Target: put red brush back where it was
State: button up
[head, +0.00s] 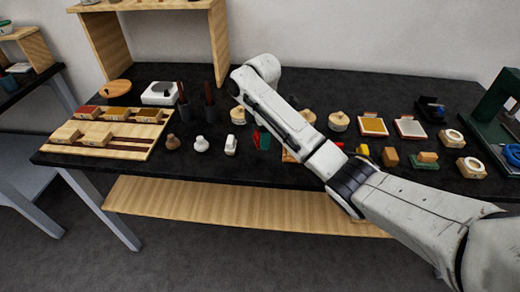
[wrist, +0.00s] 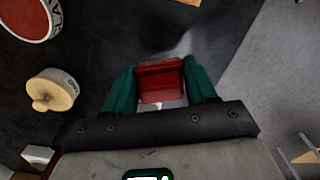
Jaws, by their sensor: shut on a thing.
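My gripper (wrist: 160,88) has green fingers, and in the wrist view they are closed on the sides of a red block-shaped thing, which I take for the red brush (wrist: 162,82). Its far side and any bristles are hidden. In the head view, green and red show just left of my forearm, near the front of the black table, likely my gripper (head: 264,141) with the brush. My arm hides part of that area. I cannot tell whether the brush touches the table.
The black table (head: 330,88) holds a slotted wooden board (head: 112,133) with blocks at left and dark upright holders near it. A knobbed wooden jar (head: 338,121), an orange-topped pad (head: 374,126) and several small blocks stand right of my forearm. A knobbed jar (wrist: 52,90) is left of my gripper.

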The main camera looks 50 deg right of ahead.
jog(key=shift+w+d+f, duration=0.15)
jog(key=shift+w+f, duration=0.1)
jog(key=shift+w, duration=0.05)
jog(key=shift+w+f+p, duration=0.15)
jog(key=shift+f+p, duration=0.15)
jog(key=shift+f, duration=1.4)
jog(key=shift+f, duration=0.15)
jog(key=o, duration=1)
notch_tip(320, 180, up, 12)
jog(key=p, duration=0.2)
jog(key=shift+r+p, duration=0.2)
jog(key=shift+p, duration=0.1)
